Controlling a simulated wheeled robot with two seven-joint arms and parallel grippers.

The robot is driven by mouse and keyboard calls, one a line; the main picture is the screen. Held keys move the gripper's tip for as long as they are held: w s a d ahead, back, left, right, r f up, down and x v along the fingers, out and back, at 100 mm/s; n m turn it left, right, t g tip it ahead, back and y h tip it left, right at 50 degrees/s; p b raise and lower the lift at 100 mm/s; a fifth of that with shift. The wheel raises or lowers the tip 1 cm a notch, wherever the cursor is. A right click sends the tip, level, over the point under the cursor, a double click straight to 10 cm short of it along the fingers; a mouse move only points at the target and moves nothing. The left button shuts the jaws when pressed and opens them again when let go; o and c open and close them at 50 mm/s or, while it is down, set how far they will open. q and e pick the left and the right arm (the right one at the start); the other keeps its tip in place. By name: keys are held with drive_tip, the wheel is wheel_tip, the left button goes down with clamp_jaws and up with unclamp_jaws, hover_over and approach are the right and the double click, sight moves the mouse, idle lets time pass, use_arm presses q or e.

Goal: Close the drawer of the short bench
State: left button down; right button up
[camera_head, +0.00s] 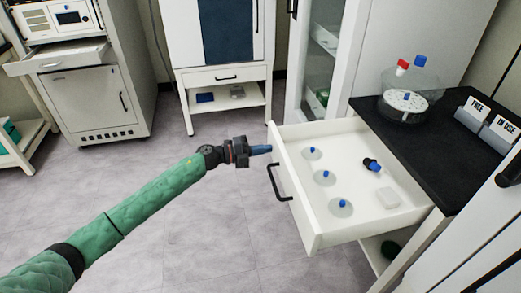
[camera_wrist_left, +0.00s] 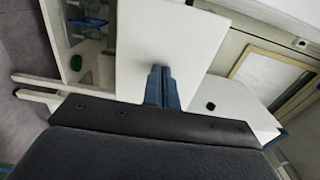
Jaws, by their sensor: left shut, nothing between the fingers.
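The white drawer (camera_head: 296,194) of the short bench is pulled far out in the head view. Its front panel has a black bar handle (camera_head: 279,183). The bench has a black top (camera_head: 440,150). Inside the drawer lie several clear round flasks with blue caps (camera_head: 325,177), a small dark bottle (camera_head: 372,164) and a pale block (camera_head: 388,197). My left gripper (camera_head: 262,150) is shut and empty, its blue fingertips close to the far end of the drawer front; I cannot tell whether they touch. The fingers also show in the left wrist view (camera_wrist_left: 162,88). My right gripper is not in view.
A clear vessel with red and blue caps (camera_head: 410,88) and two label holders, FREE (camera_head: 473,112) and IN USE (camera_head: 500,131), stand on the bench. A glass-door cabinet (camera_head: 322,55) stands behind. The grey floor (camera_head: 200,240) left of the drawer is clear.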

use_arm(q)
drive_tip(key=shift+d, duration=0.1)
drive_tip(key=p, duration=0.3)
approach(352, 143)
drive_tip(key=s+a+r, duration=0.1)
drive_tip(key=a, duration=0.1)
drive_tip(key=s+a+r, duration=0.1)
drive_tip(key=a, duration=0.2)
drive_tip(key=s+a+r, duration=0.1)
drive_tip(key=a+r, duration=0.1)
drive_tip(key=a, duration=0.1)
drive_tip(key=shift+a+r, duration=0.1)
drive_tip(key=b+x, duration=0.1)
drive_tip(key=x, duration=1.6)
drive_tip(key=shift+f+b, duration=0.25)
drive_tip(key=shift+b, duration=0.15)
drive_tip(key=shift+w+d, duration=0.2)
drive_tip(key=shift+d, duration=0.45)
drive_tip(key=shift+d+r, duration=0.1)
drive_tip(key=shift+r, duration=0.1)
drive_tip(key=shift+d+r, duration=0.1)
